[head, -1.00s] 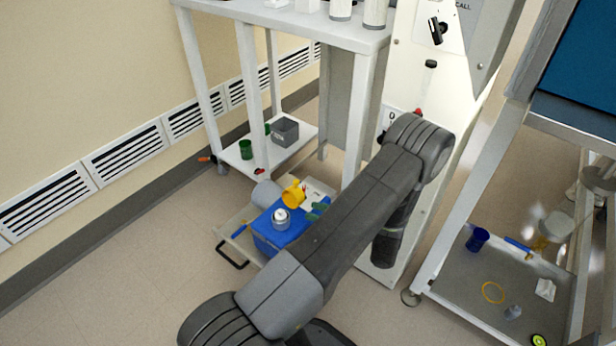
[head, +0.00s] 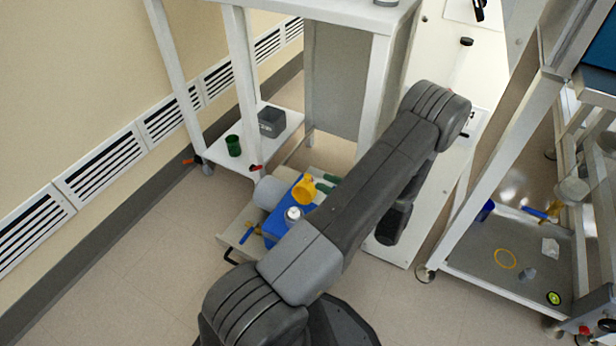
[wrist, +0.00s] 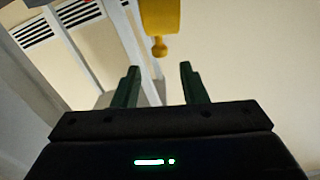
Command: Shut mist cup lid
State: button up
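A yellow cup-like piece (head: 304,189) stands at the blue box (head: 286,225) in the open drawer. It fits the mist cup lid, but I cannot tell surely, and no separate cup body is clear. In the wrist view a yellow piece with a small round knob (wrist: 160,24) hangs at the top, beyond my fingertips and apart from them. My gripper (wrist: 160,68) is open and empty, its dark green fingers spread. In the head view the green fingers of my gripper (head: 328,183) show just right of the yellow piece; my arm hides the rest.
A silver-white round knob (head: 293,213) sits on the blue box, and a grey cylinder (head: 270,190) lies behind it. A white table (head: 385,95) leg stands close behind. A cart (head: 470,250) with loose items stands right. The floor at left is clear.

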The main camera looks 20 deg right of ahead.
aim_at(307, 175)
jog(key=b+x, duration=0.1)
jog(key=x, duration=0.6)
grip_shut()
